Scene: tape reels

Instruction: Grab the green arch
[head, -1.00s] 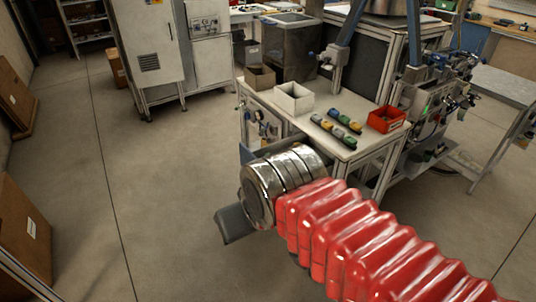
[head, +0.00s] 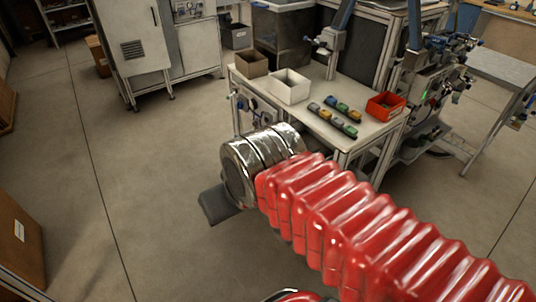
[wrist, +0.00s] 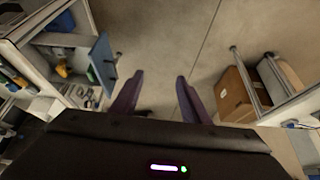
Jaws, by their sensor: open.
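Several small coloured pieces (head: 336,117) lie in two short rows on the white workbench (head: 310,133) in the head view. One in the back row looks green (head: 343,107); it is too small to tell whether it is an arch. My gripper (wrist: 160,76) shows in the wrist view with its two purple fingers apart. Only floor shows between them, and they hold nothing. In the head view my arm reaches out in front of the bench, and the fingers cannot be made out.
On the bench stand a brown box (head: 252,64), a white box (head: 289,87) and a red bin (head: 385,107). A post rises behind them. A grey cabinet (head: 140,45) stands behind left. The floor (head: 140,180) left of the bench is clear. Cardboard boxes (wrist: 234,95) show in the wrist view.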

